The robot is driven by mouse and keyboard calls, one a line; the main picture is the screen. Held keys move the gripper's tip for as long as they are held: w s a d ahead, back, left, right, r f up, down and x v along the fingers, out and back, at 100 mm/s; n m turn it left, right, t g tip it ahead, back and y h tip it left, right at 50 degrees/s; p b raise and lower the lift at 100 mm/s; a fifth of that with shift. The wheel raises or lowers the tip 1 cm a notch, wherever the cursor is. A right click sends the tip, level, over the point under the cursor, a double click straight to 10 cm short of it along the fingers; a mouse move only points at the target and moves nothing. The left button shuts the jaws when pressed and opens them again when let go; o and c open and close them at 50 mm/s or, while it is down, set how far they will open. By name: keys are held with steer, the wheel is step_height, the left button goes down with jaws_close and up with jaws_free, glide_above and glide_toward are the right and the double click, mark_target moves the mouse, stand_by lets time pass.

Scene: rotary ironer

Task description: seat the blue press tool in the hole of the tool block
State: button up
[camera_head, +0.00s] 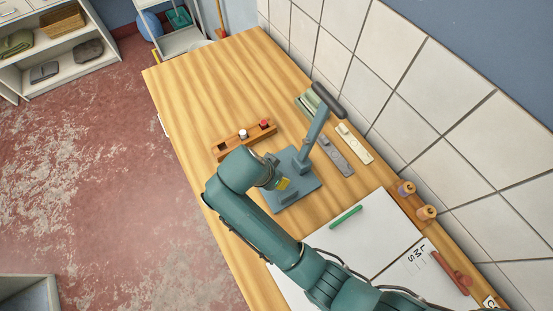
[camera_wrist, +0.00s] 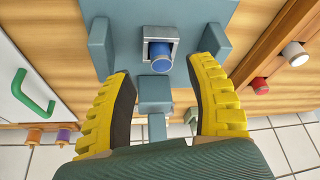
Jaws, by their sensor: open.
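The blue press tool (camera_wrist: 161,58) sits in a square grey socket of the blue-grey press (camera_wrist: 205,12) in the wrist view. It is hidden in the head view. My gripper (camera_wrist: 160,70) is open, its yellow fingers apart on either side of the tool and socket, and no contact shows. In the head view my gripper (camera_head: 284,184) is over the press base (camera_head: 301,186). The wooden tool block (camera_head: 233,141) lies beyond the press, holding a white tool (camera_head: 243,133) and a red tool (camera_head: 263,124). Its near-left end shows a dark empty hole (camera_head: 222,146).
The press lever (camera_head: 328,100) rises at the right of the press. Grey and pale flat pieces (camera_head: 335,157) lie beside it. A white board (camera_head: 350,240) with a green handle (camera_head: 346,216) is in front. The table's far-left part is clear. A tiled wall bounds the right.

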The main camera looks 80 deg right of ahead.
steer(key=x, duration=0.3)
steer(key=shift+d+f+p, duration=0.1)
steer(key=shift+f+p, duration=0.15)
steer(key=shift+p, duration=0.1)
jaws_close()
